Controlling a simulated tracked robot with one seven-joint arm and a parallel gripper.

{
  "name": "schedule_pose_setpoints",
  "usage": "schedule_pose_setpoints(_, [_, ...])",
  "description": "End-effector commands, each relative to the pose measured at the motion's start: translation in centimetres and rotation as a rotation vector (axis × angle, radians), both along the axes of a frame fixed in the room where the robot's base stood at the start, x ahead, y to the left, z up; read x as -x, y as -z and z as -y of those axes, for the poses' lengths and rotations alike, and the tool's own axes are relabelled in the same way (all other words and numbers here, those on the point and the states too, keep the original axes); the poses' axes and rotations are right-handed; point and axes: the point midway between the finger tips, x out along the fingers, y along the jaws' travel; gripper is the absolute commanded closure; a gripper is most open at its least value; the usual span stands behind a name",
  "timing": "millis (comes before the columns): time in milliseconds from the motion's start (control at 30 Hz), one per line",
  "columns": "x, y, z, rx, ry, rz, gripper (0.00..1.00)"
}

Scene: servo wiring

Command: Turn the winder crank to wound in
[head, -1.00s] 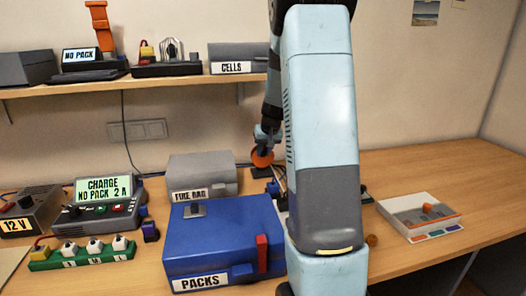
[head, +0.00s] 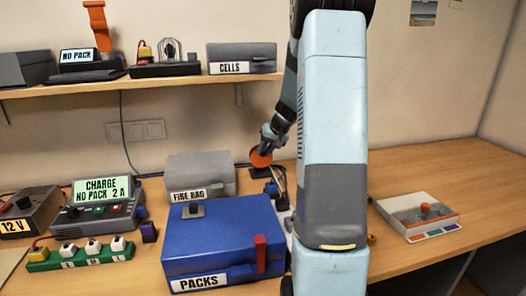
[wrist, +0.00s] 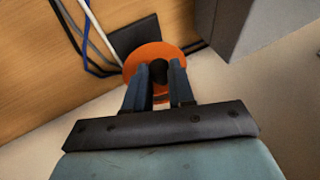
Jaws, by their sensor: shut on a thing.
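The winder shows as an orange disc (head: 260,158) low against the wall at the back of the bench, behind the blue box. In the wrist view the orange disc (wrist: 151,52) lies just beyond my fingertips, with a dark crank knob (wrist: 158,74) between the two fingers. My gripper (head: 266,146) is shut on this knob, seen from above and the right in the head view. Its fingers (wrist: 158,68) stand one on each side of the knob. The crank's arm and any wound-in mark cannot be made out.
A grey fire bag box (head: 200,175) stands close left of the winder. The blue packs box (head: 215,245) is in front. Several cables (head: 279,187) run beside the winder. A white tray (head: 418,216) lies right, with free bench beyond.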

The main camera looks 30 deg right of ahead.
Motion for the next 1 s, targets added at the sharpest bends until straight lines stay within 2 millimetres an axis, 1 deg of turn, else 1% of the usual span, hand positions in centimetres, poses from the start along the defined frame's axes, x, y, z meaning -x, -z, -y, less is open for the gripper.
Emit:
schedule_pose_setpoints(33, [0.18, 0.26, 0.16, -0.018, 0.003, 0.000, 1.00])
schedule_pose_setpoints(167, [0.18, 0.23, 0.22, -0.043, 0.001, 0.008, 1.00])
schedule_pose_setpoints(500, [0.19, 0.23, 0.24, -0.047, 0.000, 0.010, 1.00])
schedule_pose_setpoints(533, [0.20, 0.23, 0.23, -0.047, 0.000, 0.010, 0.74])
schedule_pose_setpoints(600, [0.18, 0.21, 0.23, -0.047, 0.000, 0.011, 0.68])
schedule_pose_setpoints(767, [0.14, 0.14, 0.23, -0.046, -0.001, 0.012, 0.53])
schedule_pose_setpoints(800, [0.13, 0.12, 0.22, -0.046, -0.001, 0.012, 0.51])
schedule_pose_setpoints(1000, [0.11, 0.06, 0.22, -0.046, 0.000, 0.013, 0.51])
